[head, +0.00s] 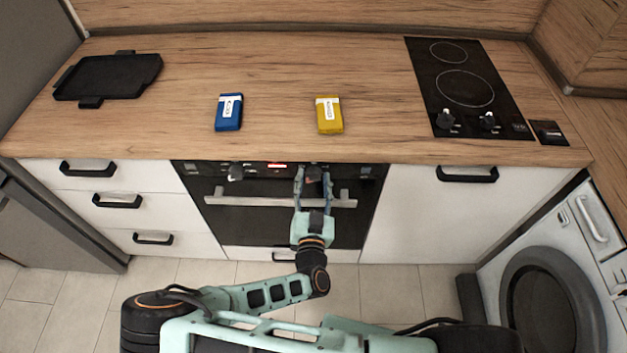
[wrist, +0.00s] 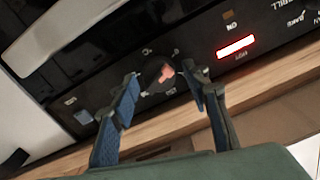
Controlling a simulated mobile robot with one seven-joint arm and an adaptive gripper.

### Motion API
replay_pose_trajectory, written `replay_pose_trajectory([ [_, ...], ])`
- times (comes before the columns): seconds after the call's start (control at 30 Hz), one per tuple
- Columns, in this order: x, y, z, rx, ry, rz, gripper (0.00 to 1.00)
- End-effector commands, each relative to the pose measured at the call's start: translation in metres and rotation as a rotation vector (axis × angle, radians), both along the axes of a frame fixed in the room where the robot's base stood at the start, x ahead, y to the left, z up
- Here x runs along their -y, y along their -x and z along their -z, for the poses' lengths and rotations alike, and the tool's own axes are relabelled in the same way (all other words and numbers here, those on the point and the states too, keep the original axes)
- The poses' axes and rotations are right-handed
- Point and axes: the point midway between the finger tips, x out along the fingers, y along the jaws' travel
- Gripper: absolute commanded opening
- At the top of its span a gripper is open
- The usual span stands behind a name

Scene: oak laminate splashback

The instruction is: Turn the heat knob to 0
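The oven's right knob (wrist: 158,76), a dark round knob with a reddish pointer, sits between my fingertips in the wrist view. Small marks are printed around it, too blurred to read surely. In the head view, this knob (head: 314,172) is partly hidden by my gripper. My gripper (head: 313,174) reaches up to the oven's control panel. In the wrist view my gripper (wrist: 161,78) is open, one finger on each side of the knob. The right fingertip looks very close to it; I cannot tell whether it touches.
A lit red display (wrist: 235,47) and BAKE and GRILL lettering lie right of the knob in the wrist view. The oven's other knob (head: 236,172) is to the left. The oven handle (head: 250,202) runs below the panel. The wooden counter (head: 270,60) overhangs above, holding a blue box (head: 229,112) and yellow box (head: 329,116).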

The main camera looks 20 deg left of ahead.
Motion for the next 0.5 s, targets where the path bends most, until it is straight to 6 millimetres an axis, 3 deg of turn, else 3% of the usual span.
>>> replay_pose_trajectory([
  [0.3, 0.0, 0.003, 0.001, -0.002, 0.0, 0.0, 0.47],
  [0.5, 0.006, 0.029, 0.001, -0.004, 0.001, -0.001, 0.47],
])
